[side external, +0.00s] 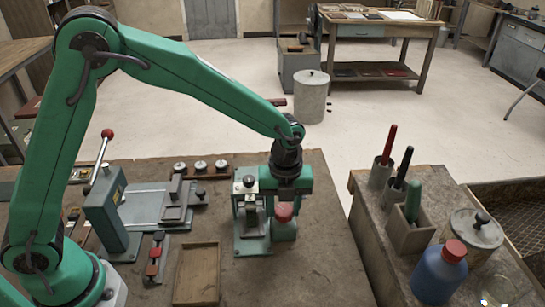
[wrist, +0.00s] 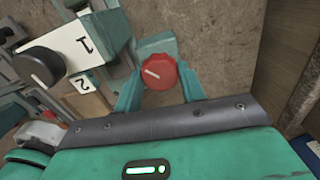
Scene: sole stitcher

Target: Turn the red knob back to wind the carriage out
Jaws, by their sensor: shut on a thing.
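The red knob (wrist: 158,73) shows in the wrist view as a round ribbed knob with a white pointer line, which points to the upper left. It also shows in the side view (side external: 284,211), on the front of a small grey-green machine (side external: 252,244). My gripper (wrist: 160,84) is shut on the knob, with one green finger on each side of it. In the side view my gripper (side external: 285,203) reaches down over the machine from above. The carriage cannot be told apart clearly; a block with labels 1 and 2 (wrist: 85,45) and a black knob (wrist: 40,66) sit left of the red knob.
A lever press with a red-tipped handle (side external: 107,134) stands left on the bench. A shallow wooden tray (side external: 197,275) lies near the front. A side bench at right holds a blue bottle (side external: 438,275) and handled tools in holders. Bare bench lies right of the machine.

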